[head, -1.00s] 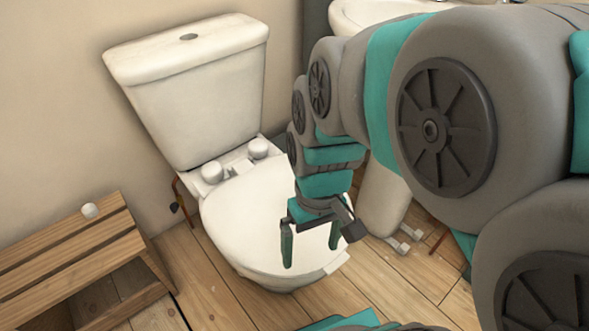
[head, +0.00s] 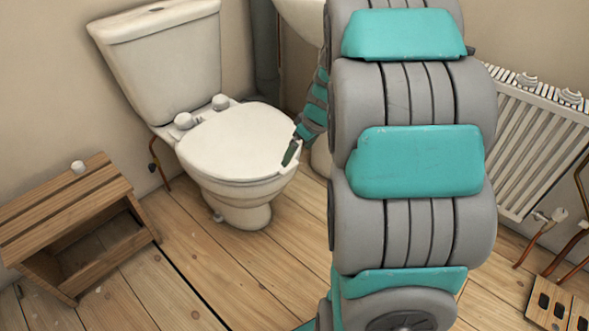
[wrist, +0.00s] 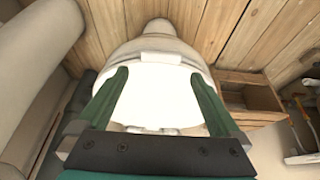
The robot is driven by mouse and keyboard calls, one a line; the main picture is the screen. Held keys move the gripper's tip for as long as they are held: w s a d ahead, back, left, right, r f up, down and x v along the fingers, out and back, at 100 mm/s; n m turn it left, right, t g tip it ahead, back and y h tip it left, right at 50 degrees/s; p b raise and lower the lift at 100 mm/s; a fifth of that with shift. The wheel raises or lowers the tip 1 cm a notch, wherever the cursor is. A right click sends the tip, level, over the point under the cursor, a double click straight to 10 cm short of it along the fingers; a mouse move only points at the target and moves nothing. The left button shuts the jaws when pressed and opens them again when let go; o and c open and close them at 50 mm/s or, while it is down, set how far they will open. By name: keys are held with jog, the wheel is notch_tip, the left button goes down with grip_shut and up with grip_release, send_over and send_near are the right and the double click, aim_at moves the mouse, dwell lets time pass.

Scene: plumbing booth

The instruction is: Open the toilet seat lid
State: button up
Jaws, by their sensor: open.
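The white toilet lid (head: 235,140) is down, lying flat over the bowl (head: 240,207). In the wrist view the lid (wrist: 155,95) fills the space between my fingers. A small tab (head: 287,169) sticks out at the lid's front right edge; it also shows in the wrist view (wrist: 161,58), just beyond the fingertips. My gripper (head: 291,153) is at that edge, close to the tab. The wrist view shows my gripper (wrist: 160,74) open and empty, its two green fingers apart. I cannot tell whether a finger touches the lid. My arm hides part of the gripper in the head view.
The cistern (head: 165,70) stands behind the lid against the wall. A basin (head: 302,20) is behind my arm, and a radiator (head: 535,140) is at right. Floor in front is clear.

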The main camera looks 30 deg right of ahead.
aim_at(289, 167)
jog(key=x, duration=0.6)
jog(key=shift+a+f, duration=0.15)
jog(key=shift+f, duration=0.05)
grip_shut()
dwell(0.6)
